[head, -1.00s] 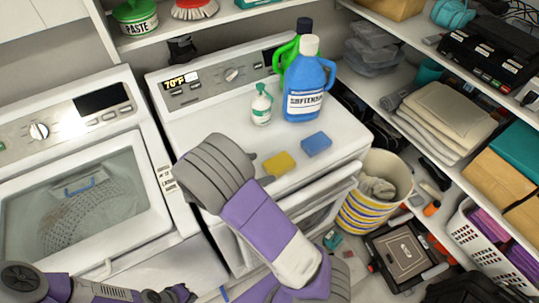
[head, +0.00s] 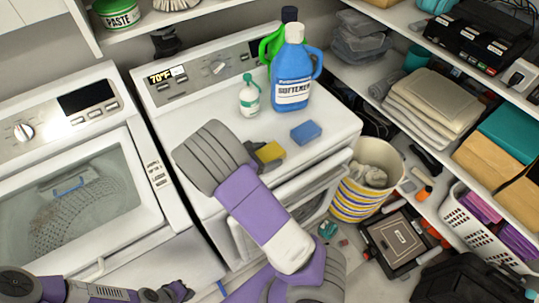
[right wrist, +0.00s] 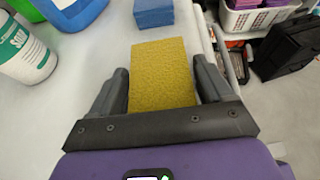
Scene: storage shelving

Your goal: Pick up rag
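A yellow sponge-like block (head: 268,153) lies on the white dryer top near its front edge. It also shows in the right wrist view (right wrist: 163,75). My right gripper (right wrist: 162,80) is open around it, one finger on each side; firm contact cannot be told. In the head view my right forearm partly hides the block. A blue block (head: 306,132) lies behind and to the right, apart from it. A crumpled grey cloth (head: 372,175) sits in the striped basket (head: 357,203). My left gripper (head: 172,292) is at the lower left, its fingers unclear.
A washer (head: 70,190) stands left. Shelves with folded towels (head: 430,100) line the right. Clutter covers the floor near the basket.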

